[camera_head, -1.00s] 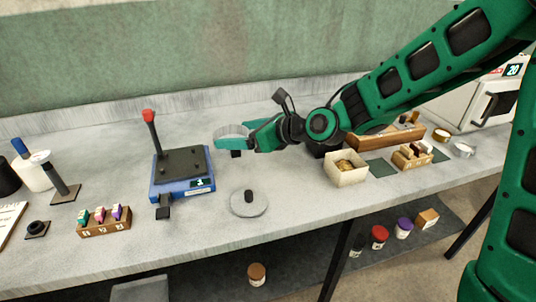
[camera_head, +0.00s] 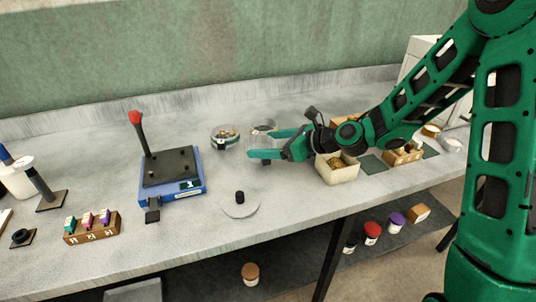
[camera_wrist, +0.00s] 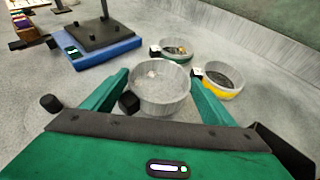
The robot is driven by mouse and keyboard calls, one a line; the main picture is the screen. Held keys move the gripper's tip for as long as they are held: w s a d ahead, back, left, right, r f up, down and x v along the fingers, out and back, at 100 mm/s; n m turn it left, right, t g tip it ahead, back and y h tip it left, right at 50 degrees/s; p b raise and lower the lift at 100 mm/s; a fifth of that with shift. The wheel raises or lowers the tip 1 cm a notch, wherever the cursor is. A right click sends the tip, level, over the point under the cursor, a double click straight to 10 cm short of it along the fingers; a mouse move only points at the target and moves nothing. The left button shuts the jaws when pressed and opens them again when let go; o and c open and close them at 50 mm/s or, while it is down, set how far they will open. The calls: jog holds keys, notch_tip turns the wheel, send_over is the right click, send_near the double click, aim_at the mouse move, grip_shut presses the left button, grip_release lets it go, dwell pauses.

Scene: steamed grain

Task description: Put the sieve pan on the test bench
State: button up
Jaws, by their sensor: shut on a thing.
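My gripper (camera_head: 265,146) is shut on the sieve pan, a round, pale, see-through dish with a black knob on its side. In the wrist view the pan (camera_wrist: 160,85) sits between the two green fingers of my gripper (camera_wrist: 160,90). It is level and looks empty apart from a small pale fleck. The fingers hide much of it in the head view. It is low over the grey test bench (camera_head: 290,200); I cannot tell whether it touches.
Two similar round dishes, one teal-banded (camera_head: 226,138) and one yellow-banded (camera_wrist: 222,82), stand just behind the pan. A blue device (camera_head: 172,175) with a red-tipped lever is left. A grey lid (camera_head: 240,207) lies in front. A cream box (camera_head: 337,171) is right.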

jog(key=shift+f, duration=1.85)
jog(key=shift+f, duration=0.1)
jog(key=o, duration=2.1)
jog(key=v, duration=1.2)
